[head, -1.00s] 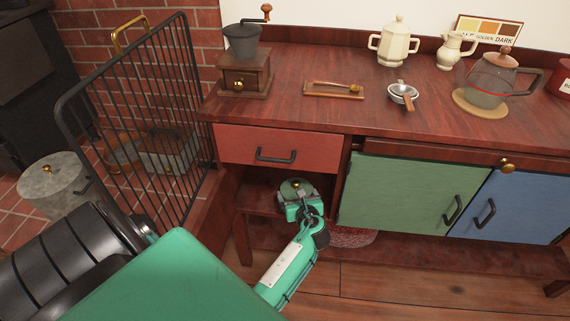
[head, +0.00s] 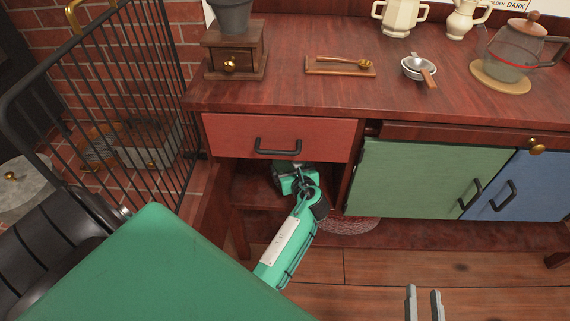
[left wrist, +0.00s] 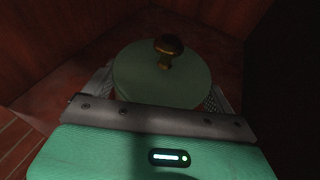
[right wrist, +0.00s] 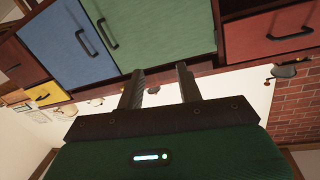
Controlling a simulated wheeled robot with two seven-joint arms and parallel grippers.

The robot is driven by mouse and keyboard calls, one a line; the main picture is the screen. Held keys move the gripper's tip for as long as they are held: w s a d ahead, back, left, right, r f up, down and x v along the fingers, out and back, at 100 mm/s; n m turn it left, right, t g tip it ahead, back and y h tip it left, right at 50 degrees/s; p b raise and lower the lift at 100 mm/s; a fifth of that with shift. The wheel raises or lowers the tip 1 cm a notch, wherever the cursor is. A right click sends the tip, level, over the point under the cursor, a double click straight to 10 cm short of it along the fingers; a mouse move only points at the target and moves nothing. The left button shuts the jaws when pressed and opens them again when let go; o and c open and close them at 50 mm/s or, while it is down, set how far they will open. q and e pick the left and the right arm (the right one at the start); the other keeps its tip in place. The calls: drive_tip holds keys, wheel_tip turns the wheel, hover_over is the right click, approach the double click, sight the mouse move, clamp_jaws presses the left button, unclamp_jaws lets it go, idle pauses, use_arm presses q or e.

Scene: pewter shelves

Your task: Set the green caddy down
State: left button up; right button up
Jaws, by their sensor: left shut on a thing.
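The green caddy (left wrist: 165,85), with a round pale green lid and a brass knob, sits between the fingers of my left gripper (left wrist: 160,98) in the left wrist view. My left gripper is shut on it. In the head view my left gripper (head: 294,178) reaches into the open bay under the red drawer (head: 278,138), and the drawer hides the caddy there. Dark wooden walls surround the caddy in the left wrist view. I cannot tell whether its base touches the shelf. My right gripper (head: 424,303) is open and empty, low in front of the cabinet.
A green door (head: 425,178) and a blue door (head: 520,188) close the cabinet to the right. A black wire guard (head: 120,90) stands to the left. The counter above holds a wooden grinder (head: 234,53), a small tray (head: 340,67) and a strainer (head: 418,68). A round woven item (head: 348,225) lies low under the cabinet.

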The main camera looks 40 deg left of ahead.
use_arm(q)
drive_tip(key=shift+d+r+b, duration=0.1)
drive_tip(key=shift+d+b, duration=0.15)
drive_tip(key=shift+b, duration=0.1)
drive_tip(key=shift+a, duration=0.1)
drive_tip(key=shift+r, duration=0.1)
use_arm(e)
drive_tip(key=r+t, duration=0.1)
drive_tip(key=w+r+t, duration=0.1)
drive_tip(key=r, duration=0.1)
drive_tip(key=r+t, duration=0.1)
drive_tip(key=r, duration=0.1)
drive_tip(key=shift+w+d, duration=0.25)
drive_tip(key=shift+d, duration=0.1)
use_arm(q)
drive_tip(key=o, duration=0.9)
drive_tip(key=shift+f, duration=0.25)
drive_tip(key=shift+o, duration=0.9)
drive_tip(key=shift+s, duration=0.1)
use_arm(e)
drive_tip(key=shift+f, duration=0.15)
use_arm(q)
drive_tip(key=shift+r, duration=0.2)
